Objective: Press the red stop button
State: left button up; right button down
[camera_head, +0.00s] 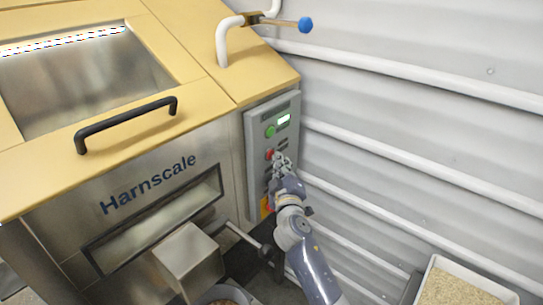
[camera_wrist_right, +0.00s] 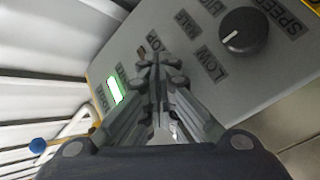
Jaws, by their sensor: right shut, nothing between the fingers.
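The red stop button (camera_head: 269,154) is on the grey control panel (camera_head: 253,125) on the hopper's right side, below a green button (camera_head: 270,132). My right gripper (camera_head: 279,160) is shut and empty, with its fingertips right beside the red button in the head view. In the right wrist view the shut fingers (camera_wrist_right: 155,62) point at the panel face and cover most of the button area; a partly hidden label ending in "OP" shows beyond the tips. I cannot tell whether the fingertips touch the button. My left gripper is not in view.
A black speed knob (camera_wrist_right: 248,31) is on the panel, and a lit display (camera_head: 283,119) is above the buttons. A white pipe with a blue-tipped lever (camera_head: 305,24) stands above. A ribbed wall with white pipes (camera_head: 420,165) runs along the right. A tray of grain (camera_head: 430,267) is at lower right.

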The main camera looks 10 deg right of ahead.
jog(key=shift+w+a, duration=0.25)
jog(key=shift+w, duration=0.05)
dwell(0.4)
jog(key=shift+s+d, duration=0.55)
jog(key=shift+s, duration=0.15)
jog(key=s+d+p, duration=0.1)
jog(key=s, duration=0.1)
jog(key=s+d+p, duration=0.1)
jog(key=s+d, duration=0.1)
dwell(0.6)
dwell(0.4)
